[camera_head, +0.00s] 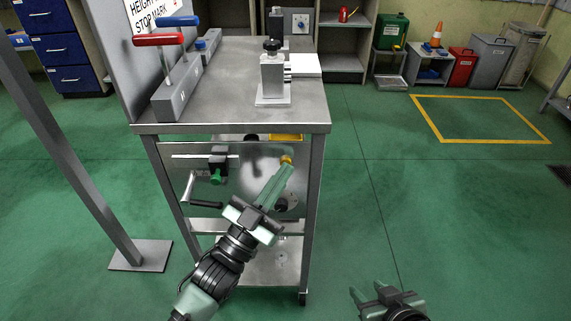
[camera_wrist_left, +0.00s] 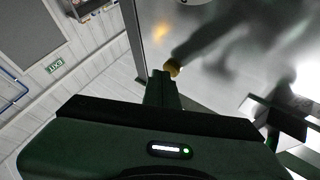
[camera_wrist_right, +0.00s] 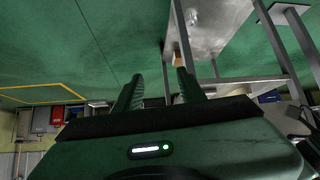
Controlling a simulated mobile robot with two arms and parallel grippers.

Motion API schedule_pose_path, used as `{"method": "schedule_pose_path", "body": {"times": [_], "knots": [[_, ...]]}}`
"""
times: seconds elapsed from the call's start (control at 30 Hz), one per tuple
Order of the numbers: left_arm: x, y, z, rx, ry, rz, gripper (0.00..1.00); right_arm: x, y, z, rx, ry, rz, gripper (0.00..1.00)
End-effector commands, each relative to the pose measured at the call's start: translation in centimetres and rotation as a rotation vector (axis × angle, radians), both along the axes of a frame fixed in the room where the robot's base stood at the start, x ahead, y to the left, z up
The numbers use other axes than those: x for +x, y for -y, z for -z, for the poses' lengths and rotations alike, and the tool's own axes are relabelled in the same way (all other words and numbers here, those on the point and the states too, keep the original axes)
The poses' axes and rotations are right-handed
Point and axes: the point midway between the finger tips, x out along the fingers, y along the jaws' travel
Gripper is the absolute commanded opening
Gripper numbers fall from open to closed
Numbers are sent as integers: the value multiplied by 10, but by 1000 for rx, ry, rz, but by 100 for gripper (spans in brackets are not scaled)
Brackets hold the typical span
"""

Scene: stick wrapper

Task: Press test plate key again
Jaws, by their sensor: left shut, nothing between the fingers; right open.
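A metal plate (camera_head: 245,162) is mounted on the front of the steel cart, below its top. A yellow round key (camera_head: 287,159) sticks out of it near the right side; it also shows in the left wrist view (camera_wrist_left: 172,67). My left gripper (camera_head: 286,167) is shut and empty, its fingertips right at the yellow key. Whether they touch or press it I cannot tell. In the left wrist view the fingertips (camera_wrist_left: 163,77) overlap the key's lower edge. My right gripper (camera_head: 368,289) is open and empty, low over the floor right of the cart; its fingers show in the right wrist view (camera_wrist_right: 160,82).
On the plate's left are a black clamp with a green knob (camera_head: 216,178) and a crank handle (camera_head: 205,203). The cart top (camera_head: 225,85) holds a steel fixture (camera_head: 273,80) and a block with red and blue T-handles (camera_head: 176,100). A grey post (camera_head: 80,150) stands left.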

Motion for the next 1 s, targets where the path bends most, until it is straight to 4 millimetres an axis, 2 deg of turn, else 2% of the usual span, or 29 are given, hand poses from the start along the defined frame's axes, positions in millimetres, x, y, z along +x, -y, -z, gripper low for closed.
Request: {"method": "schedule_pose_path", "body": {"times": [0.17,0.5,1.0], "knots": [[-2,0,0,1,-1,0,0,-4,1,2,-4,-21,0,40],[-10,0,0,1,-1,0,0,-27,7,17,-25,-132,8,40],[-18,0,0,0,0,0,0,-44,16,24,-51,-222,19,40]]}}
